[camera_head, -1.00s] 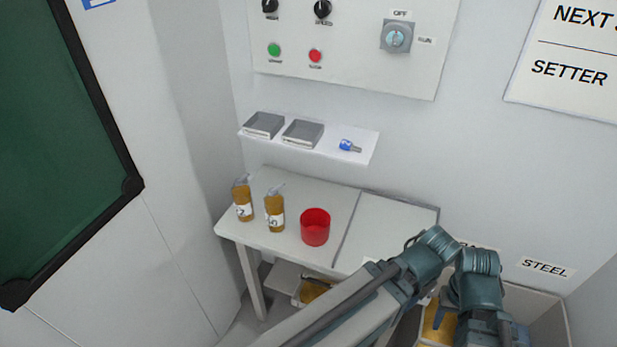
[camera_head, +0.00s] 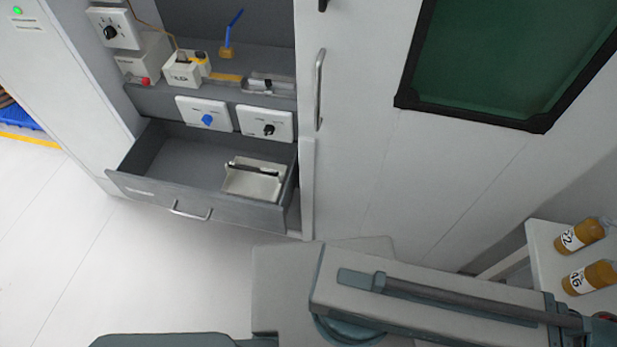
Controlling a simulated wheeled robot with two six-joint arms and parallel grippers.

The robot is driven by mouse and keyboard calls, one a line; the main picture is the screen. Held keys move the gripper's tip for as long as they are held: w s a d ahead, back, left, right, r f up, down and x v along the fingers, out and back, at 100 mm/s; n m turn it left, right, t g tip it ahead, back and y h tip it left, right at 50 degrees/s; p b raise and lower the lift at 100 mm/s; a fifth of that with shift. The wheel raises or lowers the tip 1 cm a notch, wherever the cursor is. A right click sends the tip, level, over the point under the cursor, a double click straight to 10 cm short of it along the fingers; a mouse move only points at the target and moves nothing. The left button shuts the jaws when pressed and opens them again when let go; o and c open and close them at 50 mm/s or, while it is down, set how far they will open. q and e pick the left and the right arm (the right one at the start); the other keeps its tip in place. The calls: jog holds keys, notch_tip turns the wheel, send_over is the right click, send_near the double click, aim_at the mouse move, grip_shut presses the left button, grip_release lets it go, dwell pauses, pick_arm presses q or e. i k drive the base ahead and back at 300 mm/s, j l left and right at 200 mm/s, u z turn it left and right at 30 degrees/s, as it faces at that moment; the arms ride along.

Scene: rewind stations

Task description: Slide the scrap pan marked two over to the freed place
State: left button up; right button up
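No scrap pan with a readable mark two is in view. A light metal pan (camera_head: 253,181) with a dark bar across its back sits in the right part of an open grey drawer (camera_head: 190,205); I see no number on it. The drawer's floor left of the pan is bare. Parts of my arms cross the bottom of the picture, but neither gripper is in view.
Above the drawer, a bench recess holds a small white box (camera_head: 187,70), a blue-handled brush (camera_head: 229,45) and dial panels (camera_head: 204,114). A vertical door handle (camera_head: 319,90) stands right of it. Floor before the drawer is clear.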

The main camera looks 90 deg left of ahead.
aim_at(262, 181)
jog(key=u, duration=3.45)
jog(key=i+j, duration=0.15)
jog(key=i, duration=0.3)
jog(key=i+l+u, duration=0.1)
jog(key=u, duration=0.6)
